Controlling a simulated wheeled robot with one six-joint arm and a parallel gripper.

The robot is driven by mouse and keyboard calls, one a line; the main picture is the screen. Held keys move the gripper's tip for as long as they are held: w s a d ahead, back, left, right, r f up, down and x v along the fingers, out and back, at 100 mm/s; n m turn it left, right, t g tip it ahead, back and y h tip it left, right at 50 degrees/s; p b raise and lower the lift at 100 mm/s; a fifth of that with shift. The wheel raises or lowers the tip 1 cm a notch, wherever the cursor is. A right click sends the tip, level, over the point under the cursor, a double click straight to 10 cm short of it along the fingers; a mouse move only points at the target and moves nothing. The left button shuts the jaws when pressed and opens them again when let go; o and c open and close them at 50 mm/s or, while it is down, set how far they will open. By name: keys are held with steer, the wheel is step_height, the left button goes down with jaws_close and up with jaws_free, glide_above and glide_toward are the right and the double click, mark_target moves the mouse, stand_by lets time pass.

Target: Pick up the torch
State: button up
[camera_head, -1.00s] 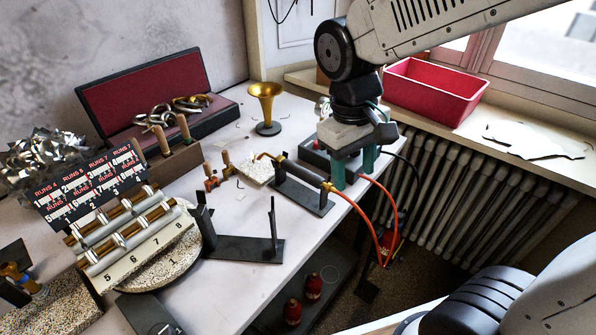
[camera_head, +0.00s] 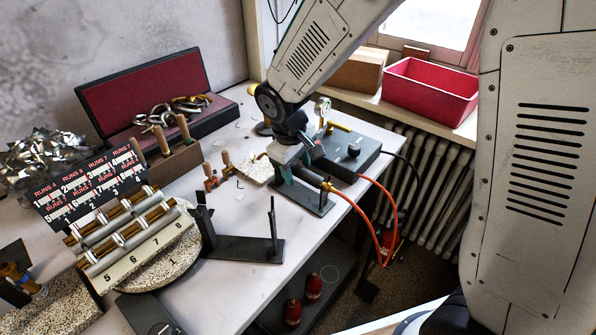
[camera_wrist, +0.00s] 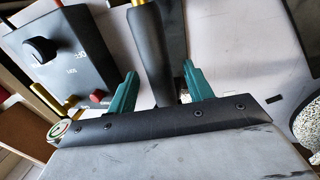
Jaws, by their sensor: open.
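The torch (camera_head: 312,178) has a dark handle and a brass end joined to an orange hose. It lies on a small dark stand (camera_head: 318,203) at the bench's right edge. My gripper (camera_head: 293,172) is over the torch and hides much of its handle in the head view. In the wrist view, the black torch handle (camera_wrist: 152,40) lies between the two green fingers of my open gripper (camera_wrist: 160,76). A gap shows on each side of the handle.
A dark control box (camera_head: 345,155) with a knob and gauge stands just behind the torch. The orange hose (camera_head: 362,215) hangs off the bench edge. A black bracket (camera_head: 240,247) with uprights stands in front. A brass bell is partly hidden behind my arm.

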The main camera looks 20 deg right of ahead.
steer(key=shift+w+d+f, duration=0.1)
steer(key=shift+f, duration=0.75)
steer(key=c, duration=1)
steer(key=shift+c, duration=0.2)
steer(key=shift+r, duration=0.1)
